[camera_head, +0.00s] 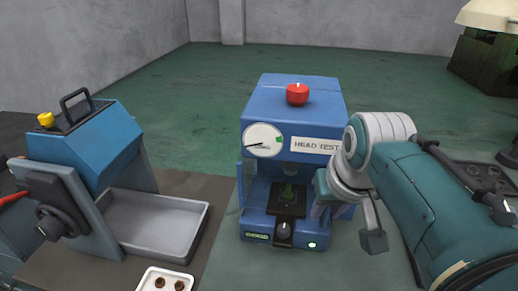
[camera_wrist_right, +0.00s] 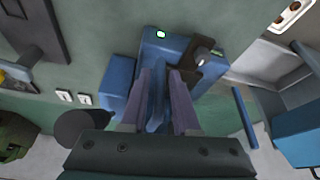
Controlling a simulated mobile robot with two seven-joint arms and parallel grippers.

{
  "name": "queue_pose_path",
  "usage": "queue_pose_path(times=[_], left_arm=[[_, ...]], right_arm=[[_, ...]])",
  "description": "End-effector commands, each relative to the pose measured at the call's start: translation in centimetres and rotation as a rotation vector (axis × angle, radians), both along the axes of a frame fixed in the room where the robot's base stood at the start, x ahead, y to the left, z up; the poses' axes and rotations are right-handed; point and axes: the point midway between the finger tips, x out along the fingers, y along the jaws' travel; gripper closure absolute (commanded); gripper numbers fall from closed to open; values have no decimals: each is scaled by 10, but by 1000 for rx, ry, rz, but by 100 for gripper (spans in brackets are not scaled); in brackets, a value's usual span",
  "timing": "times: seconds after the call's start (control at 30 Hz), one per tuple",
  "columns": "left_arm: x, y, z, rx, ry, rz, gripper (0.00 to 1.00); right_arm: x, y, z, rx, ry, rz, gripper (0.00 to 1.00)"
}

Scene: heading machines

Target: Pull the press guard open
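The blue HEAD TEST machine (camera_head: 325,90) stands on the bench in the middle of the head view, with a dark fixture (camera_head: 287,200) in its front opening. A blue side panel (camera_head: 246,182) stands at the opening's left; I cannot tell which part is the press guard. My right gripper (camera_head: 325,190) is at the right of the opening. In the right wrist view, my right gripper (camera_wrist_right: 163,75) has its two fingers apart with a blue upright piece (camera_wrist_right: 157,105) between them. I cannot tell whether they touch it. My left gripper is not in view.
A blue machine (camera_head: 95,140) with a black handle and a grey tray (camera_head: 155,225) stands at the left. A small white tray (camera_head: 165,280) with brown pieces lies at the front. A red button (camera_head: 297,93) tops the tester. A dark plate (camera_head: 485,177) lies at the right.

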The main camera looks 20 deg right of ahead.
Motion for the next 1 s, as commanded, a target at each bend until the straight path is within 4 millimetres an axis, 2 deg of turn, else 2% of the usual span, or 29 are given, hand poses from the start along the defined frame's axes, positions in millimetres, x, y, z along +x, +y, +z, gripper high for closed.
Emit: queue_pose_path(times=[0.03,0.23,1.0], left_arm=[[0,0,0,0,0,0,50],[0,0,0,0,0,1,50],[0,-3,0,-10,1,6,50]], right_arm=[[0,0,0,0,0,0,78],[0,0,0,0,0,0,100],[0,0,0,0,-1,0,100]])
